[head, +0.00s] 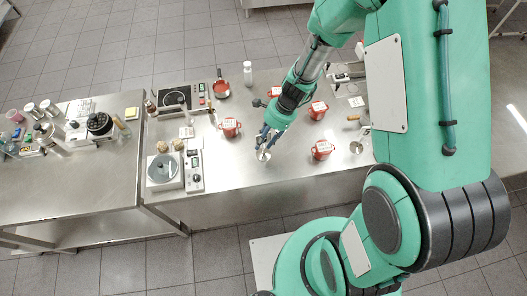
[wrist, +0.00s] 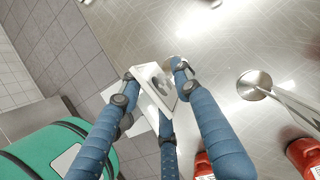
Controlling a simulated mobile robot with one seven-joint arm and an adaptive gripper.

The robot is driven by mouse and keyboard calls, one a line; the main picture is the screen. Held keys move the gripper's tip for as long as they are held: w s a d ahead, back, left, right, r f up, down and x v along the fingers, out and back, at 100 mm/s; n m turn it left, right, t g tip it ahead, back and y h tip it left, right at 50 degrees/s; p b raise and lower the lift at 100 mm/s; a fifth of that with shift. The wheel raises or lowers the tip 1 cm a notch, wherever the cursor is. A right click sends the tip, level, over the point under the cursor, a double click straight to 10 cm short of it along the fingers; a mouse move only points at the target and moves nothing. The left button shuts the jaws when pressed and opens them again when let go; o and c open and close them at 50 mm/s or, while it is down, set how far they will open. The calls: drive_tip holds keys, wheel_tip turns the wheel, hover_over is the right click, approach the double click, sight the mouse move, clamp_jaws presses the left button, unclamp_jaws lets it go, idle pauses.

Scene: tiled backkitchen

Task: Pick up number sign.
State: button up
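The number sign (wrist: 158,86) is a small white plate with a dark figure on it, seen at a slant in the wrist view. My gripper (wrist: 152,84) has blue ribbed fingers; two fingertips press on either side of the sign and a third finger lies below it. The gripper looks shut on the sign. In the head view my gripper (head: 267,138) is low over the front middle of the steel table (head: 240,178), with a small pale and silver shape at its tips. I cannot tell whether the sign touches the tabletop.
Several red labelled pots stand around the gripper, one to the left (head: 230,128) and one to the right (head: 321,150). A round silver base with a stem (wrist: 254,84) stands close by. A scale (head: 165,172) and hob (head: 174,98) are further left. The front table edge is near.

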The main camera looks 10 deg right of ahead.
clamp_jaws()
drive_tip(key=shift+r, duration=0.15)
drive_tip(key=shift+r, duration=0.55)
wheel_tip(320, 180, up, 2)
drive_tip(key=shift+w+r, duration=0.1)
drive_tip(key=s+d+r, duration=0.1)
drive_tip(key=s+d, duration=0.2)
drive_tip(key=s, duration=1.2)
drive_tip(key=shift+s+d+r+b, duration=0.2)
drive_tip(key=shift+s+r+b, duration=0.1)
drive_tip(key=shift+s, duration=0.1)
